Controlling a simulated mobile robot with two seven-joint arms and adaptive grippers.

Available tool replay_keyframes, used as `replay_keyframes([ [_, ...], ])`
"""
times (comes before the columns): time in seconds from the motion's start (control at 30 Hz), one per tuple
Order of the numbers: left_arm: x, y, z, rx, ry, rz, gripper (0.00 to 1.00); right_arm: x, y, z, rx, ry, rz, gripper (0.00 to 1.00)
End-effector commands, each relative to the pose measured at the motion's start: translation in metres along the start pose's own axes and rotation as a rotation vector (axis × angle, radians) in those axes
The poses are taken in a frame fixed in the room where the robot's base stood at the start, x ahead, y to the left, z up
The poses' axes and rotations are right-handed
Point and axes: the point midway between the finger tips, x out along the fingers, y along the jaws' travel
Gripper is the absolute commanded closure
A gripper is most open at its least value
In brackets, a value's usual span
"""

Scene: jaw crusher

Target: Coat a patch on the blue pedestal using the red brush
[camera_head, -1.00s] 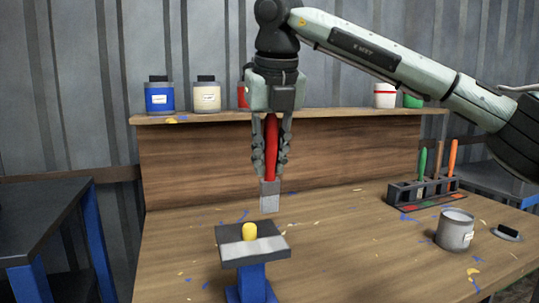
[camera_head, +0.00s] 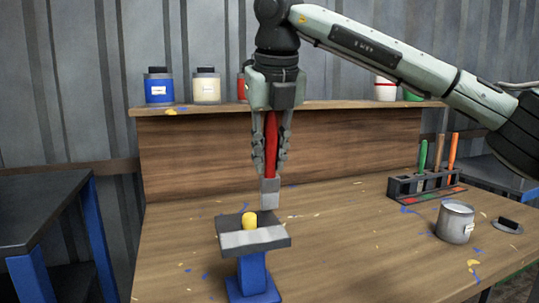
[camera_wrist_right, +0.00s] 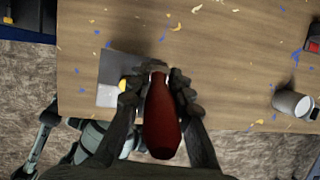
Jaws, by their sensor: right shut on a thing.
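My right gripper (camera_head: 270,160) is shut on the red brush (camera_head: 271,140), which hangs upright with its grey lower end down. In the right wrist view, the red handle (camera_wrist_right: 162,125) sits between the fingers. The blue pedestal (camera_head: 252,272) stands on the table below. Its dark top plate (camera_head: 272,243) carries a pale grey band and a yellow knob (camera_head: 249,221). The brush end is at the plate's back edge in the head view; I cannot tell whether it touches. My left gripper is not clearly in view.
A grey can (camera_head: 455,222) stands on the table at right, beside its lid (camera_head: 508,225). A brush rack (camera_head: 425,185) holds green, brown and orange handles. Jars (camera_head: 159,88) line the back shelf (camera_head: 330,105). A dark side table (camera_head: 45,215) is at left.

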Motion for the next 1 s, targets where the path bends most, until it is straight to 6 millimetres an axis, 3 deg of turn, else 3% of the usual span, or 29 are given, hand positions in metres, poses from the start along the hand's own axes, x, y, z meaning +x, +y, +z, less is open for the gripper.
replay_keyframes([
  [0.47, 0.003, 0.001, 0.001, 0.000, 0.000, 0.000, 0.42, 0.004, 0.002, -0.001, 0.000, 0.000, 0.000, 1.00],
  [1.0, -0.002, 0.000, 0.000, 0.000, 0.000, 0.000, 0.42, 0.001, 0.033, 0.000, 0.000, 0.000, -0.001, 1.00],
])
